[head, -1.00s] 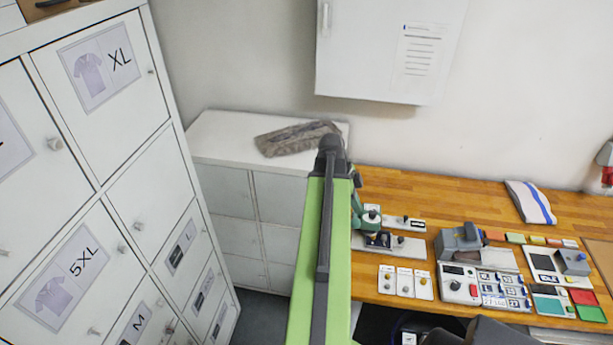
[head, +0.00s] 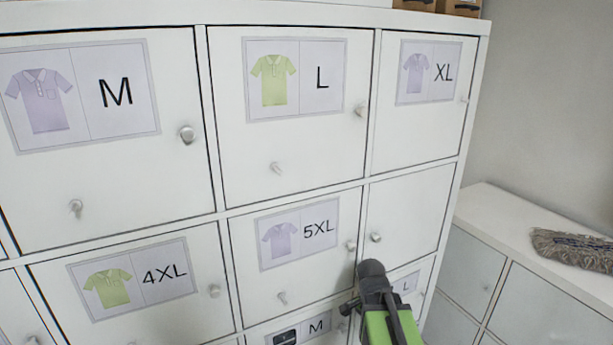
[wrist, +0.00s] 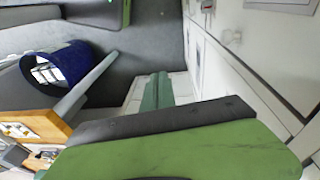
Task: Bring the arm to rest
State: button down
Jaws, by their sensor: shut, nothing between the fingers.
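My gripper (wrist: 156,92) shows in the wrist view as two teal fingers side by side, shut with nothing between them. They are in front of a pale surface and above the large green arm link that fills the bottom. In the head view only the green arm with its dark joint shows at the bottom, right of centre, in front of the lockers; the fingers are hidden or too small to make out there.
A white locker cabinet (head: 300,205) with shirt-size labels fills most of the head view. A low white cabinet (head: 487,222) stands at right, with a grey-brown mop head (head: 572,250) on top. The wrist view shows a blue bin (wrist: 62,65), a wooden worktop (wrist: 35,112) and grey floor (wrist: 150,40).

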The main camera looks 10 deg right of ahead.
jog(key=a+f+n+y, duration=0.2)
jog(key=a+n, duration=0.7)
jog(key=n, duration=0.3)
jog(key=shift+s+n, duration=0.2)
jog(key=shift+n, duration=0.2)
